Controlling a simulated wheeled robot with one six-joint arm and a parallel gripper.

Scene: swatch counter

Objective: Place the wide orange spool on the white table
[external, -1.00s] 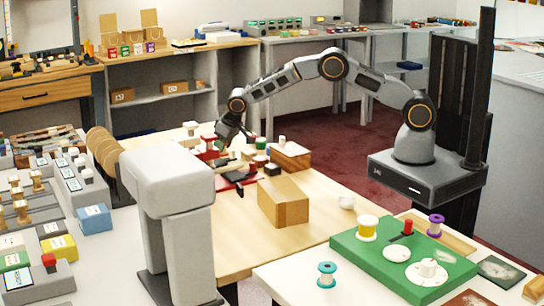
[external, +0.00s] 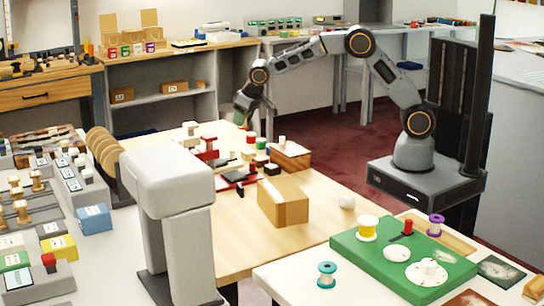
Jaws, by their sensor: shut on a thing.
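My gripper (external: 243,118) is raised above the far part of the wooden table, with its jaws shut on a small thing. That thing is mostly hidden by the jaws and too small to identify; dark green and a little orange show there. I cannot make out a wide orange spool for certain anywhere. The white table (external: 295,277) is at the front right, far from my gripper.
A green board (external: 375,262) covers much of the white table; its front left corner is bare around the teal spool.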

